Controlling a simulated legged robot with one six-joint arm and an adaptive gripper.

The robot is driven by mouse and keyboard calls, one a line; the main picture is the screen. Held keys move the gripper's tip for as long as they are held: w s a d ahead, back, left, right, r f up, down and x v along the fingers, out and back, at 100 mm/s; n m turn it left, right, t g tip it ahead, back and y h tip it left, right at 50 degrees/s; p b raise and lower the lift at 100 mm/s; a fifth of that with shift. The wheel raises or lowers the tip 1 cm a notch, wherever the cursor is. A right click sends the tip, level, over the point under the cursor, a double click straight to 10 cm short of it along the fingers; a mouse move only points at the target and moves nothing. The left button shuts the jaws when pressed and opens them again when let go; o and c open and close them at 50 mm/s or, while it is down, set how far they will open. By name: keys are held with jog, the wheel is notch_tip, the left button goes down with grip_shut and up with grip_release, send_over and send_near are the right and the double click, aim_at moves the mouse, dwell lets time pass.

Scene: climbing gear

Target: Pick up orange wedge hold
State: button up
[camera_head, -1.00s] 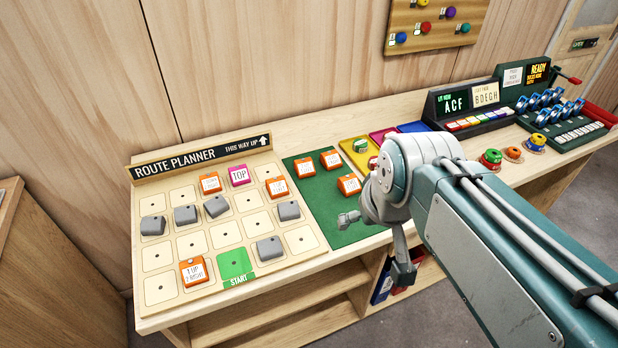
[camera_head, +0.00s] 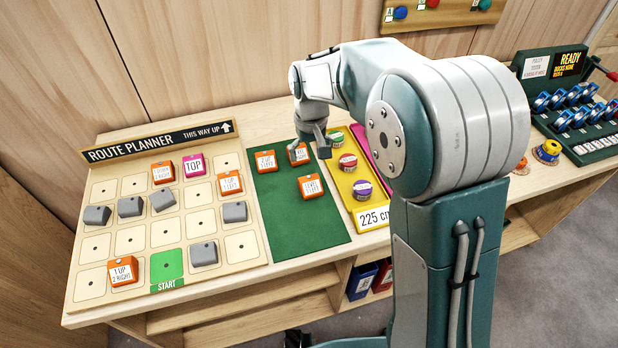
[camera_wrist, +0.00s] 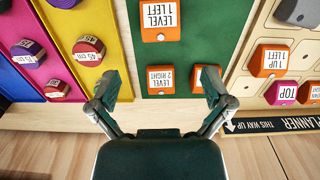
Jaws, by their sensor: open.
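Orange wedge holds with white labels lie on the green mat (camera_head: 299,224). One, "LEVEL 2 RIGHT" (camera_wrist: 160,80), shows between my gripper's spread fingers in the wrist view; it is the back hold by my gripper in the head view (camera_head: 298,154). "LEVEL 1 LEFT" (camera_head: 310,187) lies nearer the front, and also shows in the wrist view (camera_wrist: 160,20). A third orange hold (camera_head: 265,161) lies to the left; one finger partly hides it in the wrist view (camera_wrist: 198,76). My gripper (camera_wrist: 160,90) is open and empty, above the mat's back end.
The route planner board (camera_head: 130,242) at left carries grey, orange and pink blocks. A yellow tray (camera_head: 352,194) with round holds lies right of the mat. The wooden wall (camera_head: 240,50) stands close behind. The mat's front part is clear.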

send_over(310, 180)
notch_tip(310, 180, down, 5)
jog(key=shift+d+r, duration=0.15)
jog(key=shift+a+f, duration=0.2)
jog(key=shift+f, duration=2.95)
jog(key=c, duration=1)
